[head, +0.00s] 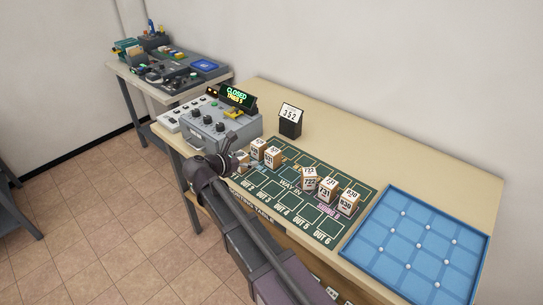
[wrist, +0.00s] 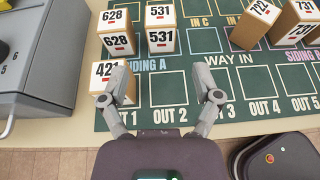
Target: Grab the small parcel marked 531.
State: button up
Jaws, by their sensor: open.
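The parcel marked 531 (wrist: 161,40) is a small white-topped box with a tan body and a small red mark. In the wrist view it stands upright on the green mat at the far edge of siding A, beyond my fingertips. In the head view it appears as the right one of a pair of boxes (head: 272,156). My gripper (wrist: 160,97) is open and empty, its fingers spread over the OUT row, short of the parcel. In the head view my gripper is partly hidden by my arm.
Parcel 628 (wrist: 118,40) stands close to the left of 531. Parcel 421 (wrist: 103,75) is beside my left finger. Parcels 722 (wrist: 257,22) and 731 (wrist: 293,22) stand to the right. A grey control box (head: 220,129) stands left; a blue tray (head: 370,240) lies right.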

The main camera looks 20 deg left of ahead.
aim_at(269, 156)
jog(key=shift+s+a, duration=0.15)
jog(key=shift+w+d+f+b, duration=0.2)
jog(key=shift+w+f+b, duration=0.15)
jog(key=shift+w, duration=0.2)
jog(key=shift+b+x, duration=1.3)
jog(key=shift+x, duration=2.3)
jog(key=shift+b+x, duration=1.2)
jog(key=shift+x, duration=1.4)
jog(key=shift+s+f, duration=0.1)
jog(key=shift+f, duration=0.05)
